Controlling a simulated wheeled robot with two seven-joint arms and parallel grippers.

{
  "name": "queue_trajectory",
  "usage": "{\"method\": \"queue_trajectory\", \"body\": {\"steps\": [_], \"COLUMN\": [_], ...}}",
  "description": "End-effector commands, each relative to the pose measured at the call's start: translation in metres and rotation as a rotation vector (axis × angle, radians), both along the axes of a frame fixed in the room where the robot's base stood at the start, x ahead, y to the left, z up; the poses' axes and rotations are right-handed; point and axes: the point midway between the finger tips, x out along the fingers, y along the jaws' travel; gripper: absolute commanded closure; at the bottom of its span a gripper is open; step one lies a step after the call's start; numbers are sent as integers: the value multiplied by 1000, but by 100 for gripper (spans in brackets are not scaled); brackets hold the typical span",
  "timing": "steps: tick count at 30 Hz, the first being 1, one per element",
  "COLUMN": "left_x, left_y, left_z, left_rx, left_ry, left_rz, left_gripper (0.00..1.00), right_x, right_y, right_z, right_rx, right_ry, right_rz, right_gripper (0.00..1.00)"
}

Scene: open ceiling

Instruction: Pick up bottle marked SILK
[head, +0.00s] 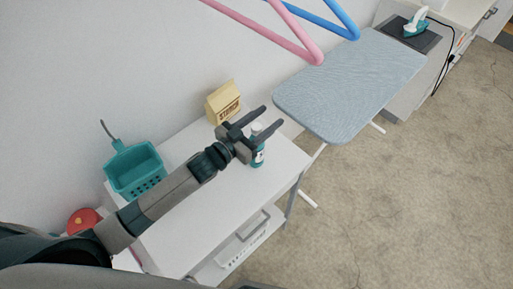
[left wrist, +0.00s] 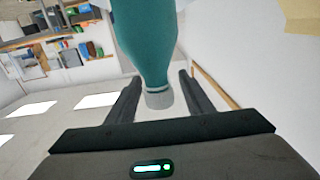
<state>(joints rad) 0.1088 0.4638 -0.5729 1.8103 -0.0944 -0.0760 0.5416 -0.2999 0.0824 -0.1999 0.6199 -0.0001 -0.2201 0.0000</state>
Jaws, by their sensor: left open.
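A small teal bottle (head: 258,157) with a white label and pale cap stands upright on the white table near its right side; I cannot read its label. My left gripper (head: 272,116) is open at the bottle's upper part, its dark fingers spread either side of the cap in the head view. In the left wrist view the teal bottle (left wrist: 145,40) appears upside down, its grey cap between the two open fingers (left wrist: 159,77). I cannot tell whether a finger touches it. My right gripper is out of view.
A teal basket (head: 135,170) and a yellow STARCH box (head: 223,102) sit on the white table (head: 225,205) against the wall. A red round item (head: 84,220) is at left. An ironing board (head: 350,85) stands right, with pink (head: 300,42) and blue (head: 335,20) hangers above.

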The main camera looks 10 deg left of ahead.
Motion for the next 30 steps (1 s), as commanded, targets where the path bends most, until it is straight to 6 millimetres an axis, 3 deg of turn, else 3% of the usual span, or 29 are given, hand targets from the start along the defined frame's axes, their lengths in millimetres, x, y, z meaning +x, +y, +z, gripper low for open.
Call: {"method": "queue_trajectory", "body": {"steps": [2, 6, 8, 22, 30], "left_x": [0, 0, 0, 0, 0], "left_y": [0, 0, 0, 1, 0], "left_z": [0, 0, 0, 5, 35], "left_rx": [0, 0, 0, 0, 0], "left_ry": [0, 0, 0, -1, -6], "left_rz": [0, 0, 0, 0, -2], "left_gripper": [55, 88, 100, 100, 100], "right_x": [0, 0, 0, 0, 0], "right_y": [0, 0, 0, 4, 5], "right_z": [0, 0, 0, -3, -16], "right_rx": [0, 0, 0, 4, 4], "right_ry": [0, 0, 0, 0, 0], "right_rz": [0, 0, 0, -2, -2], "right_gripper": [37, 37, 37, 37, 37]}}
